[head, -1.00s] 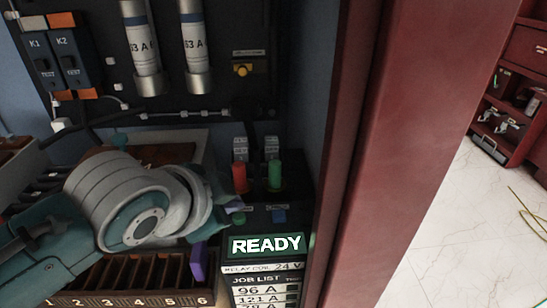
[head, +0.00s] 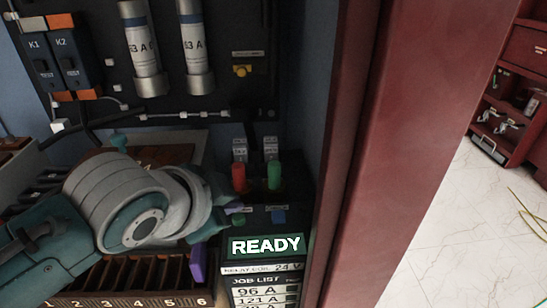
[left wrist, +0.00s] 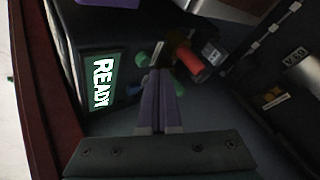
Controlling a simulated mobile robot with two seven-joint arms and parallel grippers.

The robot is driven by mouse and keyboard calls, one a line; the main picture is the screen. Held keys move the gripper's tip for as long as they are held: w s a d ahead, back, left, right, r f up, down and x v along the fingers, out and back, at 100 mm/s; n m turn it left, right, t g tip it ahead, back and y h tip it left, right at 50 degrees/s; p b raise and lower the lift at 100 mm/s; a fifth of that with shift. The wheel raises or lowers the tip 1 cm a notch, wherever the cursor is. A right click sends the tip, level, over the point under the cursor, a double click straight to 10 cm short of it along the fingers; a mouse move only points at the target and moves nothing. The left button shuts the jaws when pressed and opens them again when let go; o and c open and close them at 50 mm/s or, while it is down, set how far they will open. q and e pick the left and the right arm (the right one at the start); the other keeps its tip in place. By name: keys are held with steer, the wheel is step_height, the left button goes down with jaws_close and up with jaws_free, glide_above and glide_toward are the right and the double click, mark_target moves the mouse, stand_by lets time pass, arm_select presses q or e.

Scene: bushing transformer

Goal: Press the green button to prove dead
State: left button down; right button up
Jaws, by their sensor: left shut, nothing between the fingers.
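The green button (head: 239,219) is a small round cap on top of the black tester box, left of a blue button (head: 278,216) and above the lit READY screen (head: 266,246). In the left wrist view the green button (left wrist: 142,59) shows beside the finger ends. My right gripper is not in view.
A red plug (head: 239,178) and a green plug (head: 274,176) stand upright close behind the button. A slotted, numbered wooden rack (head: 130,301) lies below my left arm. The red cabinet post (head: 345,200) bounds the right side. Fuses (head: 196,50) hang on the back panel.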

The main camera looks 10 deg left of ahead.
arm_select(q)
steer(key=shift+f, duration=0.1)
steer(key=shift+f, duration=0.35)
steer(key=shift+f+b, duration=0.4)
steer(key=shift+f, duration=0.05)
stand_by(0.6)
steer(key=shift+r, duration=0.1)
stand_by(0.3)
steer(key=shift+r+p, duration=0.75)
steer(key=shift+p, duration=0.3)
steer(key=shift+r, duration=0.15)
step_height(320, 180, up, 5)
steer(key=p, duration=0.5)
